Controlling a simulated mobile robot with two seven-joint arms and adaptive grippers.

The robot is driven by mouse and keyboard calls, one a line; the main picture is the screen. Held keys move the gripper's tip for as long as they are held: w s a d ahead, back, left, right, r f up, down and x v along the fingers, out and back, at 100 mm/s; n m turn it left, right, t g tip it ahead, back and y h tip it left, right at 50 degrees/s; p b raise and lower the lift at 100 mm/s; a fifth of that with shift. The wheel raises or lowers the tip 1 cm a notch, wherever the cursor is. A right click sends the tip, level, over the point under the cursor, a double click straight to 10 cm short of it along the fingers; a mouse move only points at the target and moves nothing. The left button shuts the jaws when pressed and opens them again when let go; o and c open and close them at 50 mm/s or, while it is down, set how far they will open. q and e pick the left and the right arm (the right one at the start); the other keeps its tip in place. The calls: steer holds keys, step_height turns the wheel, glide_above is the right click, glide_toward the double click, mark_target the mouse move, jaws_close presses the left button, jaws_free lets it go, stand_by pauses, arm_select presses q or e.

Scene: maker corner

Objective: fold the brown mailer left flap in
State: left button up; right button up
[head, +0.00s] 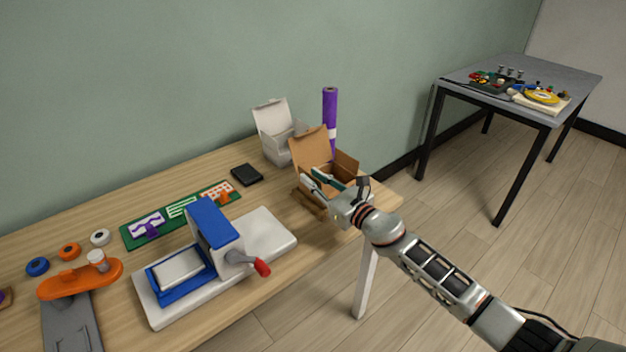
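The brown mailer (309,148) stands near the right end of the wooden table with its lid raised at the back. A side flap (346,164) stands up on its right. A lower brown edge (309,203) shows at the front left, partly behind my gripper. My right gripper (315,182) reaches in from the lower right, its fingers over the front left of the mailer. It hides much of the opening and the left flap. A dark teal strip lies by the fingers; I cannot tell what it is. Contact and finger gap are unclear. My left gripper is out of view.
An open white box (277,142) and a purple roll (330,112) stand behind the mailer. A black block (246,175), a green card mat (132,235) and a blue-and-white press (214,235) lie to the left. A grey side table (570,82) stands apart at the right.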

steer(key=shift+w+a, duration=0.15)
steer(key=shift+w, duration=0.05)
steer(key=shift+r, duration=0.1)
steer(key=shift+c, duration=0.3)
jaws_close()
